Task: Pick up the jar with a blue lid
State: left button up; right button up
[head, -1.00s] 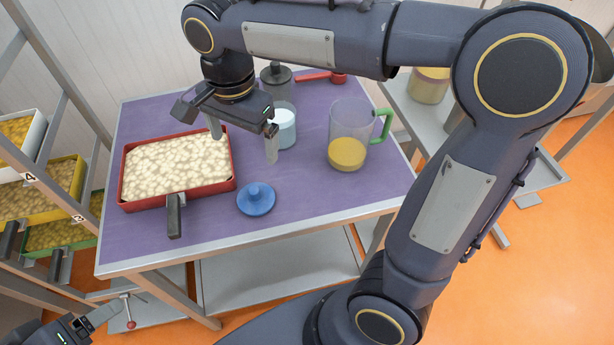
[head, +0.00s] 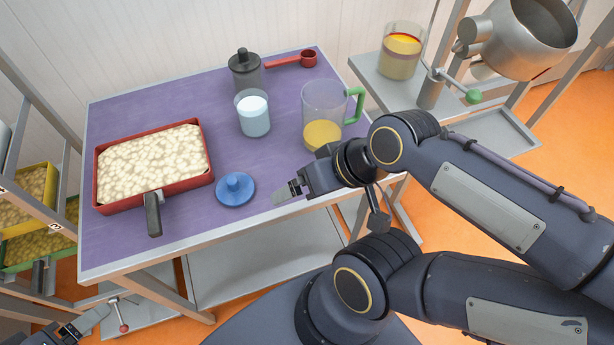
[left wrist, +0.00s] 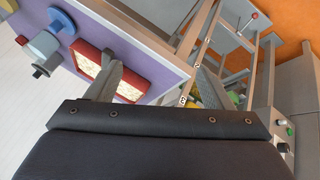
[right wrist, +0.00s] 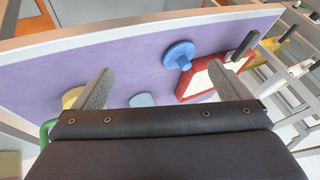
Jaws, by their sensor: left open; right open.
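The blue lid (head: 236,189) lies knob up on the purple table, apart from any jar. Behind it stands an open clear jar (head: 254,118) with pale blue and white contents. My right gripper (head: 287,192) is open and empty near the table's front edge, right of the lid. In the right wrist view, the lid (right wrist: 179,54) shows beyond the open fingers, and the jar (right wrist: 142,100) is partly hidden by the gripper body. My left gripper (head: 84,325) is open and empty, low at the bottom left. The left wrist view shows the lid (left wrist: 61,20) at top left.
A red pan (head: 152,165) fills the table's left side, its handle pointing forward. A green-handled pitcher (head: 324,105), a black-lidded jar (head: 244,70) and a red scoop (head: 300,60) stand or lie around the jar. Shelves flank the left; a side table (head: 385,85) is at right.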

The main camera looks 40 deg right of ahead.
aim_at(251, 105)
jog(key=z, duration=2.4)
jog(key=u, duration=1.55)
jog(key=i+l, duration=0.1)
jog(key=l, duration=0.2)
jog(key=i+l+z, duration=0.1)
jog(key=l, duration=0.2)
jog(key=i+l, duration=0.1)
jog(key=l, duration=0.2)
jog(key=k+l+z, duration=0.05)
